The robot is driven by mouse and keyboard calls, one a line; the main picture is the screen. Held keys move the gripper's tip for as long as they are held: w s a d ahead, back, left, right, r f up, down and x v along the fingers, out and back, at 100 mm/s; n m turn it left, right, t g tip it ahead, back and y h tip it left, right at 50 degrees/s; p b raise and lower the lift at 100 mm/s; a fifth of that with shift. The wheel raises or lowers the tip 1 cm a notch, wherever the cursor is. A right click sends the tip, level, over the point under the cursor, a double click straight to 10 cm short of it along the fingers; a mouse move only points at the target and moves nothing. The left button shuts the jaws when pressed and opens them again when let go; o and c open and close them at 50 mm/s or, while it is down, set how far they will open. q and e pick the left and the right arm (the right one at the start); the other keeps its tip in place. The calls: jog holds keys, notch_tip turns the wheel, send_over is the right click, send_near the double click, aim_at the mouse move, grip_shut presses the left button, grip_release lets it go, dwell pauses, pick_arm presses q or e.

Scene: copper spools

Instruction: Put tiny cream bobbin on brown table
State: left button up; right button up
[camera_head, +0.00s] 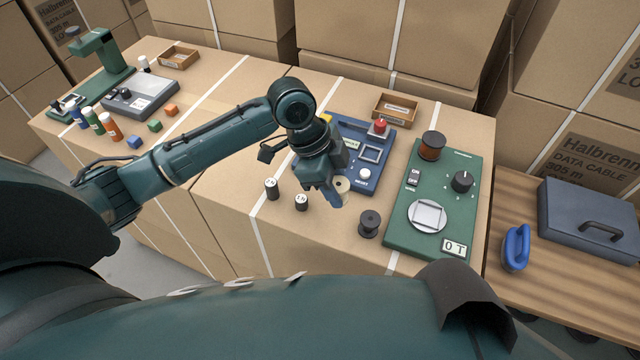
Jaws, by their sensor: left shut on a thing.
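My left gripper (336,194) reaches down over the cardboard-box worktop, near the front edge of the blue device. It is shut on the tiny cream bobbin (343,185), a small pale round spool with a dark centre, partly hidden by the fingers. I cannot tell whether the bobbin touches the surface below. The brown table (511,198) is the wooden top at the right, to the right of the green panel and away from the gripper. My right gripper is not in view.
A green panel (402,225) with a copper spool (432,145) lies between the gripper and the brown table. A dark spool (369,223) and two small black weights stand nearby.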

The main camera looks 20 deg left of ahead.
pick_arm(q)
jog(key=shift+f, duration=3.6)
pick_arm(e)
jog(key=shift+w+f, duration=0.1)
pick_arm(q)
jog(key=shift+f, duration=0.15)
jog(key=o, duration=1)
jog(key=v, duration=1.2)
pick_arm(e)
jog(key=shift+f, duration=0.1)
